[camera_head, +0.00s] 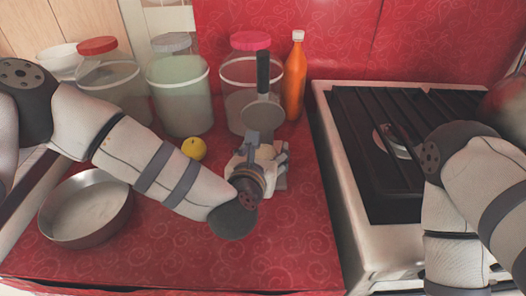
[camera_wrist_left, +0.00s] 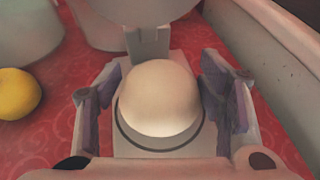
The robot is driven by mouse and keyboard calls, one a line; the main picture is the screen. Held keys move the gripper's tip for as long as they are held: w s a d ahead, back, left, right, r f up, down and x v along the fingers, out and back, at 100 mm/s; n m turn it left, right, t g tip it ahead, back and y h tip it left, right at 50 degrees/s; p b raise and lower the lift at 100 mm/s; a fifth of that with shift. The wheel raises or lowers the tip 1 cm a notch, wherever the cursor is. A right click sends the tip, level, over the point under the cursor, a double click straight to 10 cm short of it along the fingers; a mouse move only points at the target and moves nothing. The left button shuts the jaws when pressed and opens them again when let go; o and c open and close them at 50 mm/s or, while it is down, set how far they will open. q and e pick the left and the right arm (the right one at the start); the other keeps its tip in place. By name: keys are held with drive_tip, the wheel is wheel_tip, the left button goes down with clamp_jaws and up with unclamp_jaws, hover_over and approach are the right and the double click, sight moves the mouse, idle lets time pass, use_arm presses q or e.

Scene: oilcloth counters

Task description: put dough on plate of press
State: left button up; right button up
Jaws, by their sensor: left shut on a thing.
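The dough (camera_wrist_left: 160,95) is a smooth, pale ball in the left wrist view, between the two fingers of my left gripper (camera_wrist_left: 162,108). My left gripper is shut on it. The ball appears over the press's flat base plate (camera_wrist_left: 133,141), which has a dark ring; I cannot tell whether they touch. In the head view, the press stands open, with its grey upper disc and dark handle (camera_head: 263,75) raised behind my left gripper (camera_head: 262,152). My wrist mostly hides the dough and the base plate there. My right arm shows at the right, but its gripper is out of view.
A yellow ball-like fruit (camera_head: 194,148) lies left of the press. Large jars (camera_head: 180,95) and an orange bottle (camera_head: 294,80) stand behind. A round metal pan (camera_head: 85,240) sits at the left, and a stove (camera_head: 345,180) at the right. The front counter is clear.

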use_arm(q)
drive_tip(key=shift+f, duration=0.2)
drive_tip(key=o, duration=1.4)
use_arm(e)
drive_tip(key=shift+s, duration=0.1)
use_arm(q)
drive_tip(key=shift+r, duration=0.3)
drive_tip(key=p+v, duration=0.1)
drive_tip(key=v, duration=1.1)
drive_tip(key=shift+p, duration=0.35)
drive_tip(key=shift+f, duration=0.1)
use_arm(e)
drive_tip(key=shift+w+r+t, duration=0.4)
drive_tip(key=shift+w+r, duration=0.7)
drive_tip(key=shift+w, duration=0.15)
